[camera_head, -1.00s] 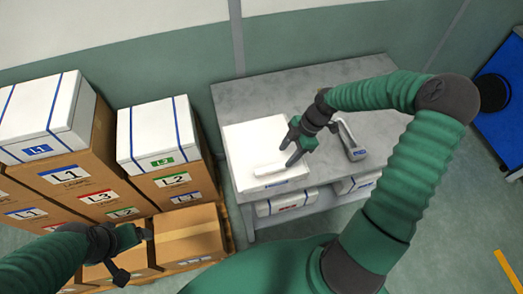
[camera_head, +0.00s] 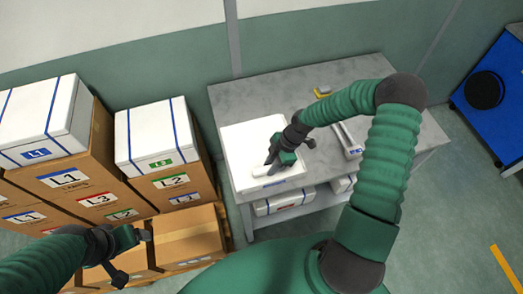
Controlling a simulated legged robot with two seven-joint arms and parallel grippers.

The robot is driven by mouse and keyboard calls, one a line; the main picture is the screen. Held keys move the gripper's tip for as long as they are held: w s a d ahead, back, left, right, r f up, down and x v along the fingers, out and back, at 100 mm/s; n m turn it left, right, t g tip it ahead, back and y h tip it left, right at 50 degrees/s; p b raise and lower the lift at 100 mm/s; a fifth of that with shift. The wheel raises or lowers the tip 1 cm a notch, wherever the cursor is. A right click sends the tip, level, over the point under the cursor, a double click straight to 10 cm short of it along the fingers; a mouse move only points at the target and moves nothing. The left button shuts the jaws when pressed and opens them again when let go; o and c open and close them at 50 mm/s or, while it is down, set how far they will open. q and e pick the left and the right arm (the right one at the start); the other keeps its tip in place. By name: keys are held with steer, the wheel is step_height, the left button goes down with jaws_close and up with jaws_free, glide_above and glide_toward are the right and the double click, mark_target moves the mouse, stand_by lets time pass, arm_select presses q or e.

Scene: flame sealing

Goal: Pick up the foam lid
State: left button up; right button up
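The white foam lid (camera_head: 238,143) is a pale square slab at the front left of the grey table, with a raised white bar (camera_head: 263,170) on its top. My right gripper (camera_head: 272,166) points down over the lid beside this bar. One dark finger shows by the bar; the other is partly hidden by the gripper body, so contact and grip are unclear. My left gripper (camera_head: 132,257) is at the lower left above the cartons, with its fingers apart and nothing between them.
White boxes with blue straps (camera_head: 152,135) stand on brown cartons (camera_head: 173,185) at left. A blue surface (camera_head: 500,125) is at right.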

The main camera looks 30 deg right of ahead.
steer(key=shift+w+a, duration=0.1)
steer(key=shift+a, duration=0.15)
jaws_close()
steer(key=shift+d+r, duration=0.1)
steer(key=shift+d, duration=0.05)
